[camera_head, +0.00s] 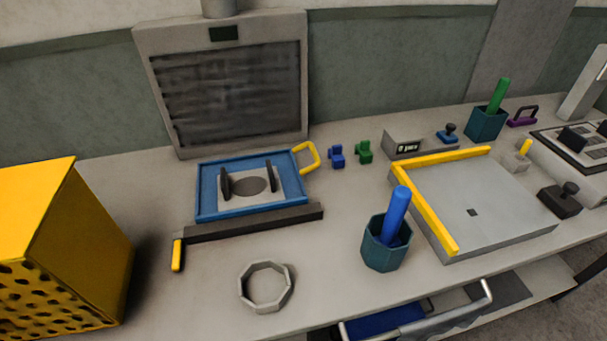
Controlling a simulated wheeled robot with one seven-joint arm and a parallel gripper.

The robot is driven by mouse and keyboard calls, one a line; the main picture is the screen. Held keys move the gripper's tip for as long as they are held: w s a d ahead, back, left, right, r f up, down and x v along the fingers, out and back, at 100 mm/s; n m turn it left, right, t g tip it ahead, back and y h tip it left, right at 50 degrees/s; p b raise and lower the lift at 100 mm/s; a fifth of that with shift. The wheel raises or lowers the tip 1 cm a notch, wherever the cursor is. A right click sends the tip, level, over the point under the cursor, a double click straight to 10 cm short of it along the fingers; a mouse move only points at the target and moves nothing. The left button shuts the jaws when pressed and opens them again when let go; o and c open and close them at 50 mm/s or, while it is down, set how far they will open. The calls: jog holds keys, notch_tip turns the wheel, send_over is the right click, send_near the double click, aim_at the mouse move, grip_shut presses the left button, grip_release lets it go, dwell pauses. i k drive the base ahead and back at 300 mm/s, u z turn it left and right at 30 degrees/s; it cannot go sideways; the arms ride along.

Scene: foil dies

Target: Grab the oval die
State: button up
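No object can be identified for certain as the oval die. A dark oval patch (249,186) shows on a pale plate in the blue tray (205,190), between two dark uprights. A small blue piece (336,156) and a small green piece (363,151) stand on the table right of the tray; their outlines are too small to tell. A blue piece with a dark knob (448,134) sits farther right. My gripper is not in view.
A yellow perforated box (60,240) stands at the left. A grey octagonal ring (266,287) lies in front. A teal cup (385,243) holds a blue rod. A grey board with yellow rails (490,205) takes up the right. A dark bar (255,223) lies before the tray.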

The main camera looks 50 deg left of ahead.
aim_at(261, 186)
jog(key=z, duration=0.05)
jog(key=k, duration=2.15)
jog(key=u, duration=0.6)
jog(key=i, duration=1.5)
